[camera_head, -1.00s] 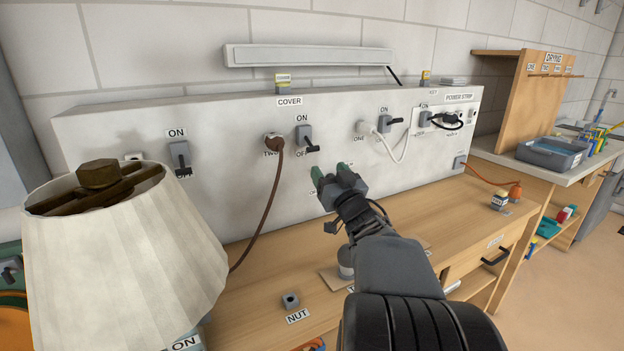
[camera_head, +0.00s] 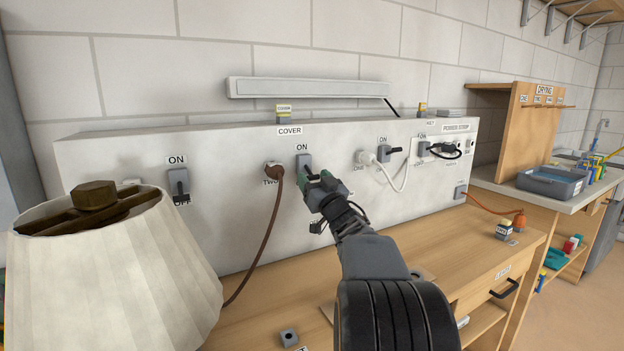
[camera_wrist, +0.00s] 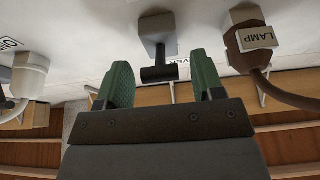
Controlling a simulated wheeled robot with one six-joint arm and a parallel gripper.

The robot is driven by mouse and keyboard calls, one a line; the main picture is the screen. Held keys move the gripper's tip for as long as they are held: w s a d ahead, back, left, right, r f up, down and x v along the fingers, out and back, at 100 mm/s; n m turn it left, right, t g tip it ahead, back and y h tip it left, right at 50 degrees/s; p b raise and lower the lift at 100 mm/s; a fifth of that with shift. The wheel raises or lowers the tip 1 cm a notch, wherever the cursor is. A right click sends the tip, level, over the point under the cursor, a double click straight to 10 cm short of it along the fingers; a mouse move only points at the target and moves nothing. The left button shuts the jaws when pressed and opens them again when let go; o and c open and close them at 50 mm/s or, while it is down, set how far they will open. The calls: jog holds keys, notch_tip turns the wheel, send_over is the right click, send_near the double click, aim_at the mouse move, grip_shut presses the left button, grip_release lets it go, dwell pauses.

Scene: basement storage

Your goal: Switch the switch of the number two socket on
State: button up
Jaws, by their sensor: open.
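The number two socket, marked TWO, holds a brown plug (camera_head: 273,170) with a brown cord. The wrist view shows this plug (camera_wrist: 247,50) with a LAMP tag. The grey switch (camera_head: 303,161) to its right has an ON label above. My gripper (camera_head: 317,182) is just in front of this switch and covers its lower part in the head view. In the wrist view the switch body (camera_wrist: 156,27) and its dark lever (camera_wrist: 159,74) show between and beyond the two green fingertips (camera_wrist: 162,68). The fingers are apart, with nothing held. Contact with the lever cannot be told.
A white lampshade (camera_head: 108,270) fills the left foreground. Another switch (camera_head: 179,183) is at the left. A white plug (camera_head: 366,157), a switch (camera_head: 384,155) and a power strip (camera_head: 440,150) are at the right. The wooden bench (camera_head: 425,255) lies below the panel.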

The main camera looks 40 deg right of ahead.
jog(key=shift+w+r, duration=0.15)
jog(key=shift+w, duration=0.25)
jog(key=shift+c, duration=0.4)
